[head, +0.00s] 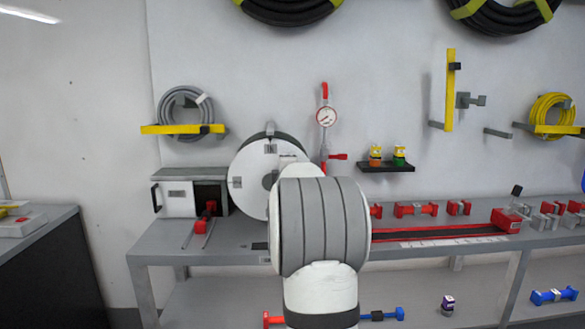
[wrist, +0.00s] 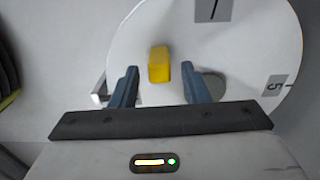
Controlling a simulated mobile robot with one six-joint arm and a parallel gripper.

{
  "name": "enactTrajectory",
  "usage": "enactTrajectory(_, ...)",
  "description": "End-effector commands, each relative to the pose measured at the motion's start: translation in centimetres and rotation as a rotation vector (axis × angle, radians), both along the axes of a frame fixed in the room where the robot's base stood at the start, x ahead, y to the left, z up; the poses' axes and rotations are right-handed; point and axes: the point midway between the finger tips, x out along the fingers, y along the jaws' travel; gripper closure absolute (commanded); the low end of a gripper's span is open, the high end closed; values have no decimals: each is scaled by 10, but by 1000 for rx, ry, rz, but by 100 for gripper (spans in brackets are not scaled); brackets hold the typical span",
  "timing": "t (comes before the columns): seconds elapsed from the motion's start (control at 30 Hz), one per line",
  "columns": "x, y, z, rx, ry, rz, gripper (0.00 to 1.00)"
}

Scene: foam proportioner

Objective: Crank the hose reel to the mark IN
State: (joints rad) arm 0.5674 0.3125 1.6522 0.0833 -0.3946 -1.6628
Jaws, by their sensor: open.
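The hose reel (head: 250,172) is a white disc with small grey label plates, standing on the bench left of centre in the head view. My arm covers its right part. In the wrist view the reel's white face (wrist: 255,50) fills the upper right, with a label at the top and one reading like a 5 at the right. A yellow crank knob (wrist: 159,60) sticks out from the face. My gripper (wrist: 160,70) is open, one finger on each side of the knob with gaps on both sides. My gripper is hidden behind my arm in the head view.
A white box (head: 175,198) stands left of the reel, with a red-handled part in front. A pressure gauge (head: 326,116) and red valve are right of the reel. A red rail (head: 450,233) and several red fittings lie along the bench to the right. Coiled hoses hang on the wall.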

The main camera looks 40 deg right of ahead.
Motion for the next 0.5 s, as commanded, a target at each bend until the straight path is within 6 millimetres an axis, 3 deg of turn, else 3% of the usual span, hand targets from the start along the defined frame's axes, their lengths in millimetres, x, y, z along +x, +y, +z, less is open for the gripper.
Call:
enactTrajectory(0.3,-42,28,0,-1,-1,1,58)
enactTrajectory(0.5,-52,35,0,0,0,0,58)
